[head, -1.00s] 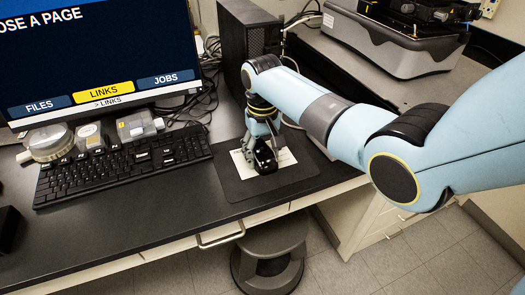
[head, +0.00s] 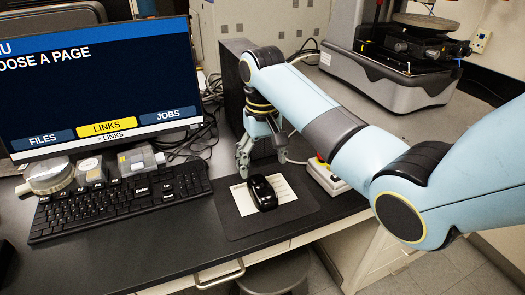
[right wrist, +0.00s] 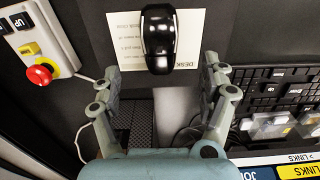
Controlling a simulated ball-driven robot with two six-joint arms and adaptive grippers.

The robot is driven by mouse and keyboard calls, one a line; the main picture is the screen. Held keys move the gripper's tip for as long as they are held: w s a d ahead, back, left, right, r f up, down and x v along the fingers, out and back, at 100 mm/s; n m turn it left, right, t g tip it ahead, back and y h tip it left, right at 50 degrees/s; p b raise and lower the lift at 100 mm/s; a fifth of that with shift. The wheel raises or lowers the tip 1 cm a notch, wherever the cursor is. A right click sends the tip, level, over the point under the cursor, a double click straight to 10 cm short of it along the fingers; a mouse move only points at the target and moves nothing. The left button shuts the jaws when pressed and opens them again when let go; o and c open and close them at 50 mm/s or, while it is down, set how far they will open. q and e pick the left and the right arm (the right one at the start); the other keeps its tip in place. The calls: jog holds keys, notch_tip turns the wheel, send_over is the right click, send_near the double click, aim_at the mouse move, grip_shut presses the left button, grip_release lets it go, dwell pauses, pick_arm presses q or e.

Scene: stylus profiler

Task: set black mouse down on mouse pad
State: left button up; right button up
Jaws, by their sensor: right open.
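The black mouse (head: 263,192) rests on a pale printed card (head: 284,204), which lies on the dark mouse pad (head: 235,224). My right gripper (head: 259,160) is open and empty, above and behind the mouse, apart from it. In the right wrist view the mouse (right wrist: 159,40) lies beyond the two spread fingertips (right wrist: 162,80), on the card (right wrist: 126,38) marked "DESK". My left gripper is in neither view.
The keyboard (head: 118,202) is left of the pad, below a monitor (head: 95,85) with a menu. A control box (head: 325,178) with a red button (right wrist: 40,74) stands right of the pad. A dark computer tower (head: 232,95) stands behind.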

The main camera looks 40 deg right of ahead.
jog(key=shift+r, duration=1.45)
jog(key=shift+n+t, duration=0.3)
jog(key=s+f, duration=0.1)
jog(key=s, duration=0.1)
jog(key=s+f, duration=0.1)
jog(key=s, duration=0.1)
jog(key=shift+a+f, duration=0.25)
jog(key=shift+f, duration=0.1)
jog(key=s+a+r+n+t+h, duration=0.1)
jog(key=s+n+t, duration=0.1)
jog(key=s, duration=0.9)
jog(key=s+a+r+n+t, duration=0.1)
jog(key=s+a+r, duration=0.1)
jog(key=s, duration=0.9)
notch_tip(320, 180, down, 37)
jog(key=s+d+g+b, duration=0.1)
jog(key=s+d+b, duration=0.15)
jog(key=b, duration=0.95)
jog(key=s+f+b, duration=0.4)
jog(key=s+f, duration=0.5)
jog(key=f, duration=0.4)
jog(key=s+d+f+g+b, duration=0.1)
jog(key=s+f+b, duration=0.4)
jog(key=s+f, duration=0.4)
notch_tip(320, 180, down, 4)
jog(key=shift+r+g, duration=0.1)
jog(key=shift+g, duration=0.2)
